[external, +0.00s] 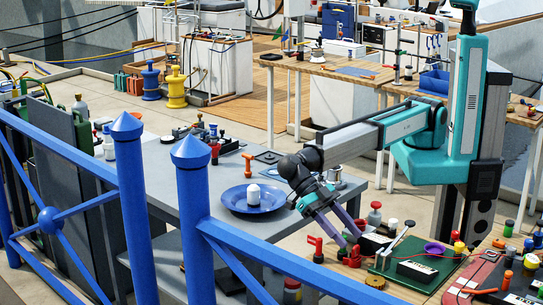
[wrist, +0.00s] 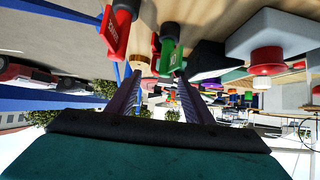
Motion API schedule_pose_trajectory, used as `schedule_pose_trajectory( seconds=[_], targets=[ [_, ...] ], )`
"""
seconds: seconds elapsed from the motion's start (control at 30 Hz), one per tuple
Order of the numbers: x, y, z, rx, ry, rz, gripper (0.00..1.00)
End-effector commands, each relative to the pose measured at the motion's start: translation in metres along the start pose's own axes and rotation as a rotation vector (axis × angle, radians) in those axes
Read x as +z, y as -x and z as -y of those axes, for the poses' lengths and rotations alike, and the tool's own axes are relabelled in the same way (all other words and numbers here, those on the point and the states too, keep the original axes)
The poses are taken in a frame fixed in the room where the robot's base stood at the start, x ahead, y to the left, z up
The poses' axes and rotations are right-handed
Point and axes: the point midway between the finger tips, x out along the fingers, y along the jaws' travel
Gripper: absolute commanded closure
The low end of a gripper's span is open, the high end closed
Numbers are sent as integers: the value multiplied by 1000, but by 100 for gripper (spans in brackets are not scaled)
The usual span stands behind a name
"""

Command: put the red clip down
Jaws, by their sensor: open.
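A red clip (external: 317,247) stands at the near left edge of the wooden table, left of my gripper (external: 349,236). A second red piece (external: 353,258) shows just below the fingertips. In the wrist view a red clip (wrist: 117,32) is at the upper left, just beyond the tip of the left finger. A green clip (wrist: 172,42) is ahead, toward the right finger. My gripper (wrist: 158,75) is open with its purple fingers apart. Nothing shows held between them. I cannot tell whether a finger touches a clip.
A green board (external: 418,262) with a black block lies right of my gripper. A red-topped bottle (external: 375,213) stands close behind the fingers. A blue plate (external: 268,200) with a white piece is on the grey table to the left. A blue railing (external: 195,225) crosses the foreground.

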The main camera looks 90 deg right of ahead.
Motion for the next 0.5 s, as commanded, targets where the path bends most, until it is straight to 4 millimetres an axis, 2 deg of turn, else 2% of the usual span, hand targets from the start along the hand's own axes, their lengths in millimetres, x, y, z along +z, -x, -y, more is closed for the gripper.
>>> schedule_pose_trajectory(
  seconds=[0.27,0.5],
  targets=[
    [0,-3,0,-1,0,0,53],
    [1,-24,-1,-2,0,0,53]
  ],
)
